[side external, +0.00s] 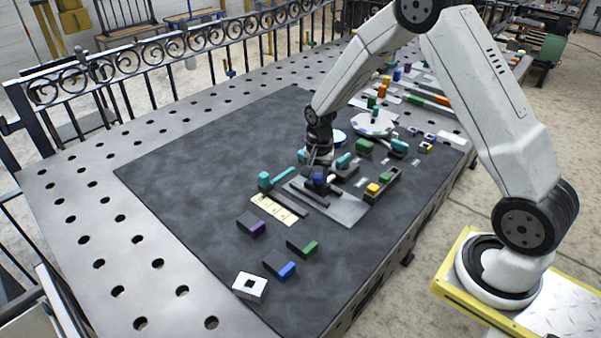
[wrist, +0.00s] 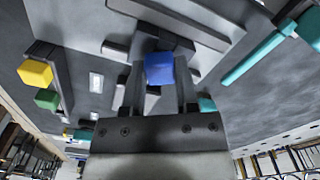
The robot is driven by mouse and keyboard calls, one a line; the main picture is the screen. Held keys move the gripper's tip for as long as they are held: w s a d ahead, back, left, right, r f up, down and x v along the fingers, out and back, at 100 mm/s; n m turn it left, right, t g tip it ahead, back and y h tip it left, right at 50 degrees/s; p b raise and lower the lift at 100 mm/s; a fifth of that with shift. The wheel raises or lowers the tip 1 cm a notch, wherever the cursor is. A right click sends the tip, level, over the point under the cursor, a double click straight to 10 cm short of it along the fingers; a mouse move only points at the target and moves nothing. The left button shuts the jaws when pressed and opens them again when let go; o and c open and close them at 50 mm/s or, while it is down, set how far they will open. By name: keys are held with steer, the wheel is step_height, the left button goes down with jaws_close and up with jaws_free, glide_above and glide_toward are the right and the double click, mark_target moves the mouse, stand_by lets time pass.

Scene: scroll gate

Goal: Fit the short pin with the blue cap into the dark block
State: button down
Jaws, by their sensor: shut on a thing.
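The blue cap (side external: 319,179) of the short pin is at my gripper (side external: 318,172), low over the grey plate. In the wrist view the cap (wrist: 160,68) sits between the two fingers of my gripper (wrist: 160,88), which is shut on the pin. The pin's shaft is hidden behind the cap. A dark block (wrist: 147,43) is directly beyond the cap, on the grey plate (side external: 345,208). I cannot tell whether the pin is inside the block, touching it or just above it.
A long dark bar (wrist: 185,22) lies beside the block. A teal-headed piece (side external: 266,181) and a cream marked strip (side external: 278,209) lie left of the plate. A tray with yellow (side external: 373,188) and green pieces stands at right.

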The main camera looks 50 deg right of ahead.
steer(key=shift+f, duration=0.25)
stand_by(0.3)
jaws_free()
steer(key=shift+r, duration=0.15)
stand_by(0.4)
steer(key=shift+r, duration=3.35)
